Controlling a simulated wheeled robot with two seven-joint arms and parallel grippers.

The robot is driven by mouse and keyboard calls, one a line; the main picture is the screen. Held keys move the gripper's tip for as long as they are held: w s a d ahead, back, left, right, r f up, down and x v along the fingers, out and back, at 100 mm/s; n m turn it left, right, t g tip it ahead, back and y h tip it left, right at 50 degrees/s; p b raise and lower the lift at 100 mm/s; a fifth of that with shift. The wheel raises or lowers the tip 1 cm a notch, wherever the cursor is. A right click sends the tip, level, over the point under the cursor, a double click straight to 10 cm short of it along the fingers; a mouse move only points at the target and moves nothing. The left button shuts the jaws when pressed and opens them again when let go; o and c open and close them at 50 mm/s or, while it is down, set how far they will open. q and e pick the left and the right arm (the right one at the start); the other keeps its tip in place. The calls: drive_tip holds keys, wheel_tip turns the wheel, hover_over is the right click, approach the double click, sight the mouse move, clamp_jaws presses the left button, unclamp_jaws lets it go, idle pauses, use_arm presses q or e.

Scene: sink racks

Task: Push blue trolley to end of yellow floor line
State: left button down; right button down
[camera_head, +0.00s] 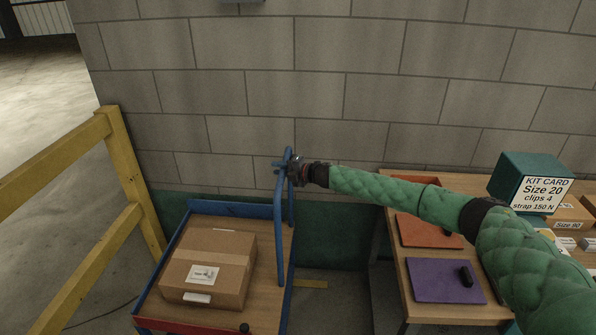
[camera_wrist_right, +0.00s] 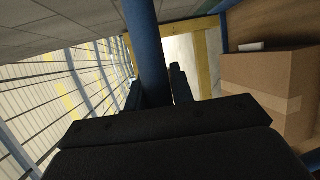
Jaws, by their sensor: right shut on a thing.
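The blue trolley (camera_head: 170,262) stands at the lower left in the head view, with a wooden deck and a cardboard box (camera_head: 222,262) on it. Its blue upright handle (camera_head: 279,235) rises at the right side of the deck. My right gripper (camera_head: 284,170) is shut on the top of the handle. In the right wrist view the blue handle bar (camera_wrist_right: 146,50) runs between the dark fingers (camera_wrist_right: 158,90). A short yellow floor line (camera_head: 310,284) shows just right of the trolley; the rest of it is hidden. My left gripper is out of view.
A yellow guard rail (camera_head: 128,175) stands close on the trolley's left. A block wall (camera_head: 330,85) is behind. On the right, a wooden table (camera_head: 425,312) carries an orange mat (camera_head: 420,232), a purple mat (camera_head: 440,282) and a green kit card box (camera_head: 520,170). A narrow floor gap separates trolley and table.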

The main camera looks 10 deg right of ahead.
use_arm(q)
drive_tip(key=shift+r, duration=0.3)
use_arm(e)
drive_tip(key=a, duration=0.2)
drive_tip(key=w+a, duration=0.1)
drive_tip(key=a, duration=0.1)
drive_tip(key=shift+a, duration=0.25)
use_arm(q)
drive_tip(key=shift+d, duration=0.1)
use_arm(e)
drive_tip(key=c, duration=1.6)
unclamp_jaws()
drive_tip(key=o, duration=0.4)
drive_tip(key=shift+w+a, duration=0.15)
drive_tip(key=shift+a, duration=0.05)
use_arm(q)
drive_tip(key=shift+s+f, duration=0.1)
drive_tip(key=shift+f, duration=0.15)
use_arm(e)
drive_tip(key=shift+d, duration=0.15)
